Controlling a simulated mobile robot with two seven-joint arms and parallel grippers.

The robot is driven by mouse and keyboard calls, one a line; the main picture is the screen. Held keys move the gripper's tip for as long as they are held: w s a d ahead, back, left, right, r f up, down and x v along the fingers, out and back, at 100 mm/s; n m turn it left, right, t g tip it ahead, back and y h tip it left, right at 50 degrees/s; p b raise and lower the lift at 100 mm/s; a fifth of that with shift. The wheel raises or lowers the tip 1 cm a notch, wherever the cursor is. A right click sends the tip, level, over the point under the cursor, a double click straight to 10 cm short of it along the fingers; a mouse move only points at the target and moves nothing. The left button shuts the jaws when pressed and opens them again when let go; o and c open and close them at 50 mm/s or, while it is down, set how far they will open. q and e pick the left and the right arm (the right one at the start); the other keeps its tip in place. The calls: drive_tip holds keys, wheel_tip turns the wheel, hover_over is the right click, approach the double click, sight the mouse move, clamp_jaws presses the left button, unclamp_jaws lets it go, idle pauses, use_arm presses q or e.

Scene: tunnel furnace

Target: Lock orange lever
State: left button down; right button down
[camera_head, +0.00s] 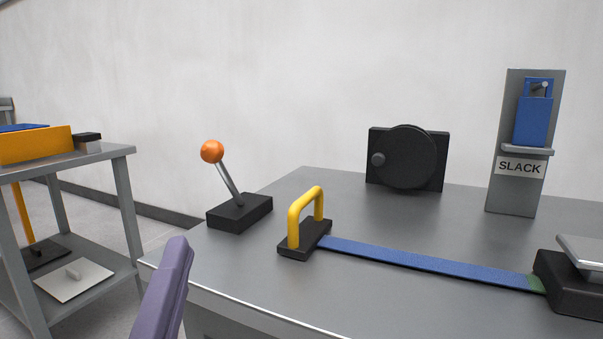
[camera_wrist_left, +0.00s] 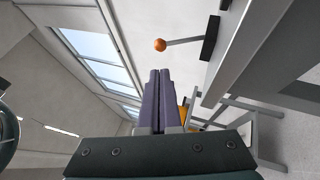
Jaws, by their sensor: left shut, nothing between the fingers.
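The orange lever (camera_head: 212,152) has a round orange knob on a grey rod that rises from a black base (camera_head: 240,212) at the left end of the grey table. In the head view the rod leans to the left. My left gripper (camera_head: 176,262) shows as a purple finger at the bottom, in front of the table's left edge, below and apart from the lever. In the left wrist view the two purple fingers (camera_wrist_left: 157,100) are closed together with nothing between them. The orange knob (camera_wrist_left: 160,45) shows beyond their tips, not touching. My right gripper is not in view.
A yellow handle (camera_head: 307,215) stands right of the lever, with a blue strap (camera_head: 420,258) running to a black block. A black wheel (camera_head: 408,157) and a SLACK panel (camera_head: 515,180) stand behind. A grey shelf cart (camera_head: 110,153) is at the left.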

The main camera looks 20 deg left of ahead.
sight(210, 158)
use_arm(q)
drive_tip(key=shift+w, duration=0.1)
drive_tip(key=x, duration=1.4)
